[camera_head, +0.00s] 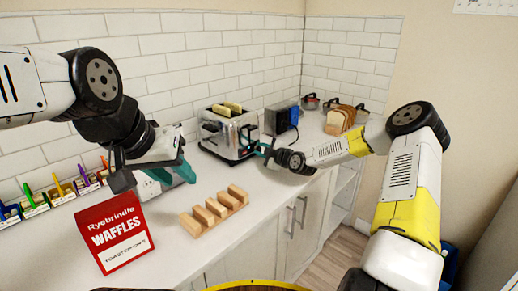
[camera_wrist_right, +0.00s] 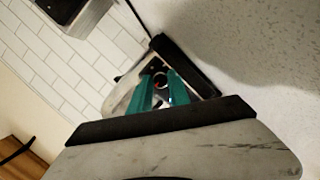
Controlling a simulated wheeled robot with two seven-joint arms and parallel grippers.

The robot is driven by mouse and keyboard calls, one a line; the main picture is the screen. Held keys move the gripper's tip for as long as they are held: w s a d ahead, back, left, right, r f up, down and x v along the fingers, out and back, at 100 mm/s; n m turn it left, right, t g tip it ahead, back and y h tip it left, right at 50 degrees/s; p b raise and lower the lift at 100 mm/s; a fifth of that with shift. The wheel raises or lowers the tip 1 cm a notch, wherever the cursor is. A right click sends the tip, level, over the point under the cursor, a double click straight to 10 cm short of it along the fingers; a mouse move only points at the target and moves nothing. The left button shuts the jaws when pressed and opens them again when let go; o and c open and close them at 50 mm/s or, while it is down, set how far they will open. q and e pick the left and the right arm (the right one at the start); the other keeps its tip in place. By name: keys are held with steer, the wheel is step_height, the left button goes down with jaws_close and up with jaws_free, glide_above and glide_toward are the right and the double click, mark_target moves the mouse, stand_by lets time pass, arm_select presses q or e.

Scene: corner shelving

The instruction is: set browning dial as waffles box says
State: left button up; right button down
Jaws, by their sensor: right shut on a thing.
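The red waffles box (camera_head: 108,218) stands upright at the counter's front left, reading "Ryebrindle WAFFLES". A white label has a smaller line that I cannot read surely. The silver toaster (camera_head: 222,137) stands near the tiled wall with bread slices in its top. My right gripper (camera_head: 262,150) is at the toaster's right end. In the right wrist view its teal fingers (camera_wrist_right: 163,93) are shut on a small round part, seemingly the browning dial (camera_wrist_right: 160,79); its setting is not readable. My left gripper (camera_head: 168,178) is open and empty, above and behind the box.
A wooden slotted rack (camera_head: 214,211) lies on the counter between box and toaster. Small bins with coloured tags (camera_head: 62,193) line the left wall.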

steer(key=shift+d+m+g+y, duration=0.15)
steer(key=shift+m+g+y, duration=0.25)
steer(key=shift+m, duration=0.8)
steer(key=shift+w+m+g+y, duration=0.1)
steer(key=shift+m+g+y, duration=0.2)
steer(key=shift+m+g, duration=0.7)
steer(key=shift+m, duration=0.4)
steer(key=c, duration=1.2)
jaws_free()
steer(key=shift+c, duration=0.2)
steer(key=shift+d+r, duration=0.1)
